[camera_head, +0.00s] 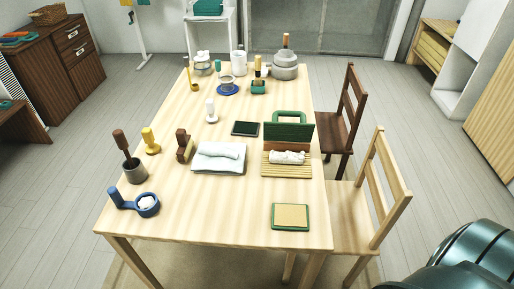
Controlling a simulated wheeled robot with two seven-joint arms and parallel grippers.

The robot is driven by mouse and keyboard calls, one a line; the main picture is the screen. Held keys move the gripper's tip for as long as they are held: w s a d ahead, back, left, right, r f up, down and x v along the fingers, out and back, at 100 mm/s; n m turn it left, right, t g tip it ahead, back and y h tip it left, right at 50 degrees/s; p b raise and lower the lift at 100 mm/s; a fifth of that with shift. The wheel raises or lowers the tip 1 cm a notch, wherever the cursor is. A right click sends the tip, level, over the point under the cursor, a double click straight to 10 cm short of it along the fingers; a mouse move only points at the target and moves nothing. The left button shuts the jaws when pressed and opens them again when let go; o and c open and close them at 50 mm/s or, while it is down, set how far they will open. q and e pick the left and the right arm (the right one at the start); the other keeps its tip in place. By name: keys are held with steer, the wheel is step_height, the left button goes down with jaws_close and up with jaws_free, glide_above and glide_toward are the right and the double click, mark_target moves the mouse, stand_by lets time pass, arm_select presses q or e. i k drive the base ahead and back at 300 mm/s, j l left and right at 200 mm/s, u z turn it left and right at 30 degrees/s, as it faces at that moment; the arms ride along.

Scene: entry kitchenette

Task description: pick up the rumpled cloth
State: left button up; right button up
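A crumpled white bundle (288,157) that looks like the rumpled cloth lies on a slatted bamboo mat (287,171) on the right side of the wooden table. A dark green, box-like thing with a brown front (288,132) stands right behind it. To the left, a flat pale cloth or pad (205,163) lies on the table with a small whitish roll on it; I cannot tell whether this is also rumpled cloth. Neither of my grippers shows; only a dark teal part of my arm fills the lower right corner.
The wooden table (200,222) has a bare front left-middle area. A green-edged tan board (290,216) lies near its front right. A blue ring-shaped holder (148,205), a grey cup (135,172) and a dark tablet (245,128) are around. Two chairs (372,195) (342,120) stand along the right.

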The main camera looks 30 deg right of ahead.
mark_target(230, 157)
steer(key=i+j+z, duration=0.15)
steer(key=z, duration=0.25)
steer(key=i+j+z, duration=0.1)
steer(key=j+z, duration=0.3)
steer(key=i+j+z, duration=0.1)
steer(key=j+z, duration=0.5)
steer(key=z, duration=0.2)
